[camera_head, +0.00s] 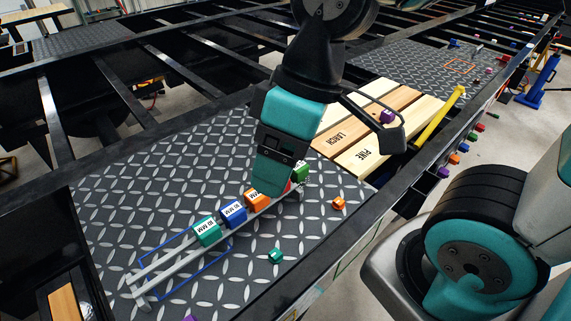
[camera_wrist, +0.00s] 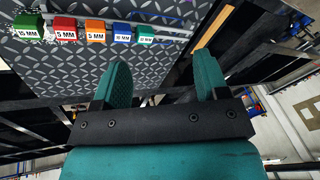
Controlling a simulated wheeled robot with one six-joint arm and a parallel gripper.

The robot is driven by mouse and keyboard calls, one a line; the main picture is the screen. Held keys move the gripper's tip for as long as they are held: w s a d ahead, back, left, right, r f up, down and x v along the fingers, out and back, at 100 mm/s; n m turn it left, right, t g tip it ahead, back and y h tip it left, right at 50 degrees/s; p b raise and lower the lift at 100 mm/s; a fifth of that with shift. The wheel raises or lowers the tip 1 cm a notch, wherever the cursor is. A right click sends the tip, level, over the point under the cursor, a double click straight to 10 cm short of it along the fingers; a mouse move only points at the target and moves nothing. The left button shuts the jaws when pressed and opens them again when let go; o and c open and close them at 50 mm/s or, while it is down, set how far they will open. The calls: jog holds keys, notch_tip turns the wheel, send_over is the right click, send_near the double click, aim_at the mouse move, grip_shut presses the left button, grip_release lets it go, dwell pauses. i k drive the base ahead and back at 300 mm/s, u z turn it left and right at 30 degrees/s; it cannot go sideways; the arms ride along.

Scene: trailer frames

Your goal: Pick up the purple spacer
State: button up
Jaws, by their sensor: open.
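A small purple spacer (camera_head: 387,116) lies on the wooden planks, partly framed by the dark bracket of my arm. Another purple piece (camera_head: 190,318) is cut off at the bottom edge, and one more (camera_head: 443,172) sits along the outer side of the trailer frame. My gripper (camera_wrist: 163,60) is open, with nothing between its two teal fingers in the wrist view. In the head view it hangs over the labelled block rack, and its fingertips cannot be made out clearly.
A metal rack (camera_head: 165,262) holds labelled green, blue and orange blocks, with red and another green partly hidden. A loose teal piece (camera_head: 275,256) and orange piece (camera_head: 338,203) lie on the tread plate (camera_head: 130,190). A yellow bar (camera_head: 438,118) lies beside the planks.

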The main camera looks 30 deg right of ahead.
aim_at(387, 117)
jog(key=z, duration=0.05)
jog(key=k, duration=0.5)
jog(key=z, duration=2)
jog(key=i, duration=1.6)
jog(key=u, duration=2.55)
